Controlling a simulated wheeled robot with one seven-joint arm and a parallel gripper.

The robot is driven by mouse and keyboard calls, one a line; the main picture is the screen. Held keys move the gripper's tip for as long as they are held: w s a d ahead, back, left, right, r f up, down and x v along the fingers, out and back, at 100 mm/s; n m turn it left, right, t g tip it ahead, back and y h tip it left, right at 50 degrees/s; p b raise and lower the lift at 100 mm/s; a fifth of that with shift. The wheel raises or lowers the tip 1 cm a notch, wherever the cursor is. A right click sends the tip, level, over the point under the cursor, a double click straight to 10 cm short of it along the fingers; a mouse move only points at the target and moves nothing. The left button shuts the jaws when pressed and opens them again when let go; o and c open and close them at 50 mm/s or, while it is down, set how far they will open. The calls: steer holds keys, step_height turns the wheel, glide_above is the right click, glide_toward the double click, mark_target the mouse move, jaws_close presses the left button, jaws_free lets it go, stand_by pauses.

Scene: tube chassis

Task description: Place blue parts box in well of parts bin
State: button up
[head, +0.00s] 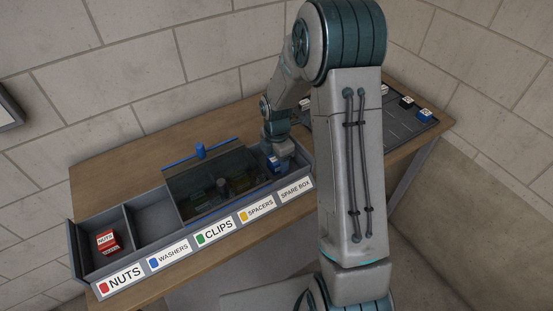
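The grey parts bin (187,238) stands along the table's front edge. Its front labels read NUTS, WASHERS, CLIPS, SPACERS and SPARE BOX from left to right. A blue parts box (273,163) with a white label is at the SPARE BOX end, low at the right-hand well. My gripper (279,158) is directly over and against this box. Its fingers are too small and hidden to show whether they grip it. The WASHERS well (152,217) looks empty. A red nuts box (107,242) sits in the NUTS well.
A dark see-through lid (205,180) with blue edges and a blue knob (200,151) covers the middle wells; dim objects show beneath. A dark mat (400,121) at the right holds a black box (407,102) and another blue box (424,114). My arm hides part of the table.

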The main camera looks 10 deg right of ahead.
step_height(320, 180, up, 12)
steer(key=b, duration=0.1)
steer(key=s+r+m+t, duration=0.1)
steer(key=s+r+m, duration=0.3)
steer(key=s+m, duration=0.6)
steer(key=s+r+m+t, duration=0.2)
steer(key=s+r+m, duration=0.3)
steer(key=s+m, duration=0.6)
steer(key=shift+s+d+r+m+t, duration=0.15)
steer(key=shift+s+r+m+t, duration=0.15)
steer(key=shift+s, duration=0.45)
